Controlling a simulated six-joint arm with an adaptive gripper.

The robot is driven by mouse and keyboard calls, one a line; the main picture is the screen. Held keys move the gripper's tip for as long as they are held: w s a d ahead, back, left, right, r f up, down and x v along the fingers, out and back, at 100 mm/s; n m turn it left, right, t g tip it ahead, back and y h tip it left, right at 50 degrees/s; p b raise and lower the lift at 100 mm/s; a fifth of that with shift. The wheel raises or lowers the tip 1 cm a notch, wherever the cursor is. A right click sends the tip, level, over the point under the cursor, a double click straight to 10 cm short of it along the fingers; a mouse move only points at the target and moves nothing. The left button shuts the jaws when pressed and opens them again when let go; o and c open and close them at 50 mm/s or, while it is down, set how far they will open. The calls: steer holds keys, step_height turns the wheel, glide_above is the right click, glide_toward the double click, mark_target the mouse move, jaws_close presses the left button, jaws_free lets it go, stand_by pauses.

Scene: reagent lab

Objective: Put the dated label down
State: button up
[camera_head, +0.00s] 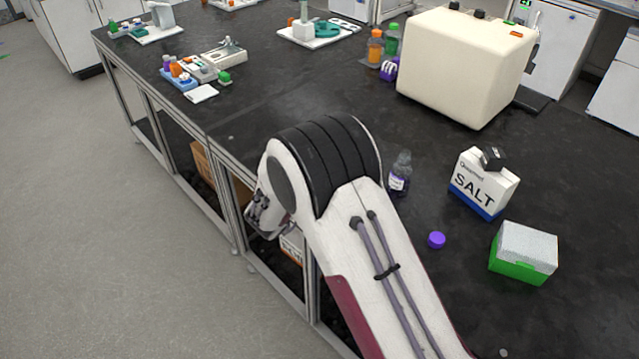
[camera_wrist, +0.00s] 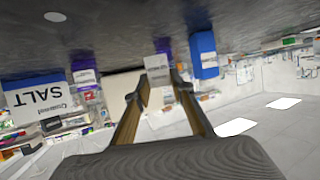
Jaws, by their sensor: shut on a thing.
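The dated label (camera_wrist: 157,64) shows in the wrist view as a small pale piece with faint print at the tips of my gripper (camera_wrist: 158,82). My gripper is shut on it, the fingers slightly apart around it. In the head view my gripper (camera_head: 263,214) is at the left front edge of the black bench, partly behind my arm. I cannot make out the label there. A clear bottle with a purple-and-white label (camera_head: 399,176) stands uncapped on the bench, right of my arm. A purple cap (camera_head: 436,240) lies in front of it.
A salt box (camera_head: 482,184) and a green-and-white box (camera_head: 523,252) stand right of the bottle. A large cream machine (camera_head: 466,66) is behind, with orange and green bottles (camera_head: 375,47) beside it. Racks (camera_head: 181,76) stand at the far left. The bench (camera_head: 300,95) is clear behind my arm.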

steer(key=shift+f, duration=0.1)
steer(key=shift+f, duration=1.75)
steer(key=shift+f, duration=0.15)
steer(key=o, duration=0.8)
steer(key=shift+c, duration=0.2)
steer(key=shift+s+a+r, duration=0.25)
steer(key=shift+s+r, duration=0.15)
steer(key=shift+s, duration=0.05)
steer(key=v, duration=1.1)
steer(key=shift+w, duration=0.1)
